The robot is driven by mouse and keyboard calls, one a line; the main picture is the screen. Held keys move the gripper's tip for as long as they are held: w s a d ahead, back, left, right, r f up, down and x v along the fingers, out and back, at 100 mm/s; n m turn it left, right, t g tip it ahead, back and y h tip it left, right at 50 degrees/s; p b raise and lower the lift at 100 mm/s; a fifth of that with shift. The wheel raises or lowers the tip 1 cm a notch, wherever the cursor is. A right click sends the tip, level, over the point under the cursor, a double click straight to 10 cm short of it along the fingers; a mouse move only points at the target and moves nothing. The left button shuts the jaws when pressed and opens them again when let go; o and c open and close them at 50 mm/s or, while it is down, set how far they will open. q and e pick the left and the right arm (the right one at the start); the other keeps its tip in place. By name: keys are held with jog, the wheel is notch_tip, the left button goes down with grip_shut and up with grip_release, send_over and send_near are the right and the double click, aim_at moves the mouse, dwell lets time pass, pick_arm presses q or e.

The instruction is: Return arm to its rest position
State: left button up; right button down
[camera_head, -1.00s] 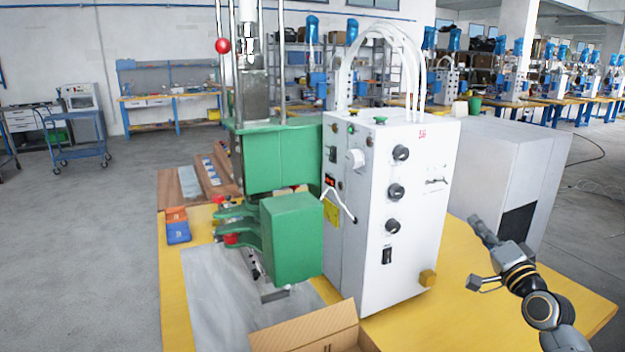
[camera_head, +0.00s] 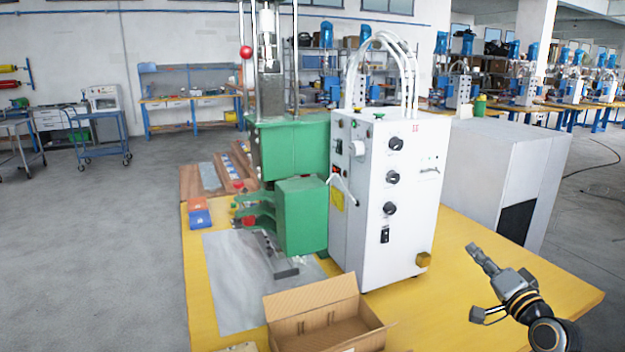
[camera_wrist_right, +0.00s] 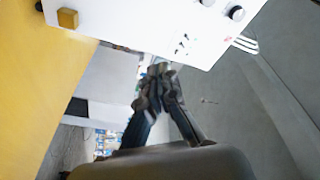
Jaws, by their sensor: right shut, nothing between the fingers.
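My right gripper (camera_head: 474,252) is above the yellow table (camera_head: 455,230) at its right side, to the right of the white control box (camera_head: 385,210) and apart from it. Its fingers are together and hold nothing. In the right wrist view the closed fingertips (camera_wrist_right: 158,72) show in front of the white box (camera_wrist_right: 130,25). Part of my right arm comes in from the lower right. My left gripper is not in view.
A green press (camera_head: 300,215) stands on the table beside the white box. An open cardboard box (camera_head: 310,300) is at the table's front. A large grey cabinet (camera_head: 475,165) stands behind my right gripper. Orange and blue small boxes (camera_head: 199,212) lie at the table's left.

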jog(key=s+a+f+n+g, duration=0.2)
jog(key=s+a+f, duration=0.2)
jog(key=s+f, duration=0.1)
jog(key=s+a+f+n+g, duration=0.2)
jog(key=s+a+f, duration=0.3)
jog(key=f, duration=0.3)
jog(key=s+a+f+n+g+y, duration=0.1)
jog(key=s+a+f+n+g, duration=0.2)
jog(key=s+a+f, duration=0.2)
notch_tip(320, 180, down, 2)
jog(key=shift+a+f+g, duration=0.1)
jog(key=shift+f+g, duration=0.15)
jog(key=shift+g, duration=0.15)
jog(key=s+a+f+n+g+h, duration=0.15)
jog(key=s+f+g, duration=0.25)
jog(key=s, duration=1)
jog(key=s+d+f+n+g+h, duration=0.1)
jog(key=s+f+n+g+h, duration=0.2)
jog(key=s, duration=1.1)
notch_tip(320, 180, down, 27)
jog(key=g, duration=0.2)
jog(key=s+d+f+g+p, duration=0.1)
jog(key=s+d+f, duration=0.1)
jog(key=s+f, duration=1.3)
jog(key=shift+s+d+m, duration=0.25)
jog(key=shift+s+m, duration=0.1)
jog(key=shift+s, duration=0.9)
jog(key=shift+f, duration=0.1)
